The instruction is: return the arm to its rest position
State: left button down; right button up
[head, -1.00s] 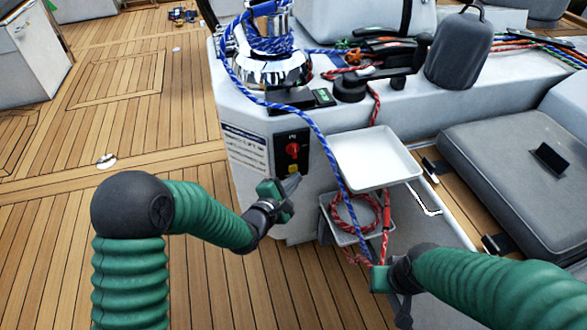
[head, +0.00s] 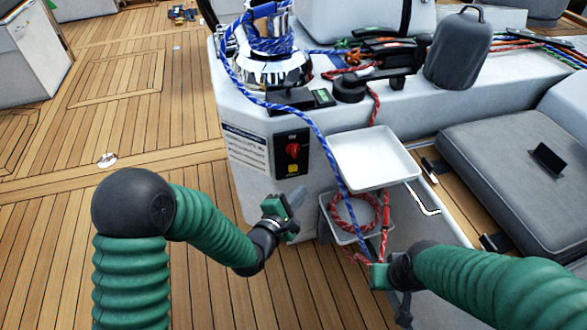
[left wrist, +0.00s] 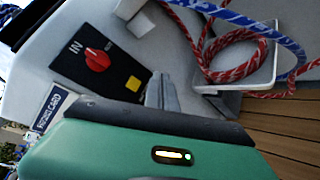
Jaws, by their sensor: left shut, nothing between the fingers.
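My left arm comes in from the left with green ribbed sleeves. My left gripper (head: 296,199) is shut and empty, in front of the white console wall, below the black switch panel (head: 279,165). The panel carries a red knob (head: 293,150) and a yellow square (head: 293,169). In the left wrist view, the shut fingers (left wrist: 161,92) show beside the panel's yellow square (left wrist: 133,83), with the red knob (left wrist: 98,60) farther left. I cannot tell exactly how far the fingers are from the wall. My right gripper (head: 402,308) is low on the right, its fingers dark and unclear.
A white tray (head: 374,143) juts from the console right of the panel. A lower bin (head: 378,232) holds a coiled red rope (head: 345,199). A blue rope (head: 322,140) hangs from the chrome winch (head: 270,72) past the tray. Teak deck (head: 150,130) lies open on the left.

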pick_arm(q)
jog(key=shift+a, duration=0.1)
dwell(0.6)
